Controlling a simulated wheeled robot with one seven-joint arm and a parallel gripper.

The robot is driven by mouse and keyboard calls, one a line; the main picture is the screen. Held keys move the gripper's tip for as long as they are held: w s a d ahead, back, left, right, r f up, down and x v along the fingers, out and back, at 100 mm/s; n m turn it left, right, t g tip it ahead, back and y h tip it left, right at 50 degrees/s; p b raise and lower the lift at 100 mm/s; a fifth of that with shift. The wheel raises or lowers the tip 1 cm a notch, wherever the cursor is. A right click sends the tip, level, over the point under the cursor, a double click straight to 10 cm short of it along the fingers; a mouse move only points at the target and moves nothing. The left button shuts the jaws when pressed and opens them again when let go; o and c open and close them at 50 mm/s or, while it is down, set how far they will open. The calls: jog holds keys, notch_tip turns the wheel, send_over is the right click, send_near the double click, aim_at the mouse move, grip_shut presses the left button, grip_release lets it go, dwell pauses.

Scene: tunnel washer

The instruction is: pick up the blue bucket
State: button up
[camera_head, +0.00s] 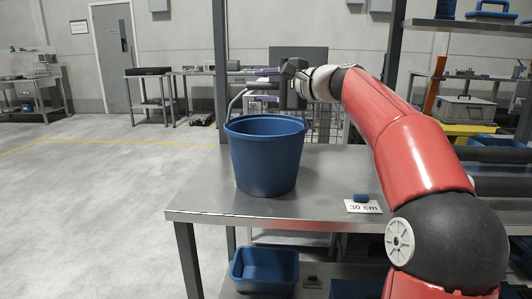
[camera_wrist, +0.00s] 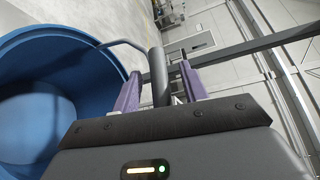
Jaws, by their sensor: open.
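The blue bucket (camera_head: 266,160) stands upright on the metal table (camera_head: 210,200), near its left side. Its thin, light bail handle (camera_head: 237,100) is raised above the rim. My gripper (camera_head: 243,75) is open and level above the bucket's far rim, pointing left, close to the top of the handle. In the wrist view, the bucket (camera_wrist: 50,55) fills the left side. The handle (camera_wrist: 125,44) runs from its rim toward the space around the purple fingers of my gripper (camera_wrist: 160,70).
A dark upright post (camera_head: 220,70) rises behind the bucket. A small blue object (camera_head: 361,198) and a "30 cm" card (camera_head: 363,207) lie on the table at right. A blue bin (camera_head: 264,268) sits on the shelf below. The floor at left is clear.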

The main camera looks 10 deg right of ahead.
grip_shut()
jog(key=shift+r, duration=0.2)
dwell(0.3)
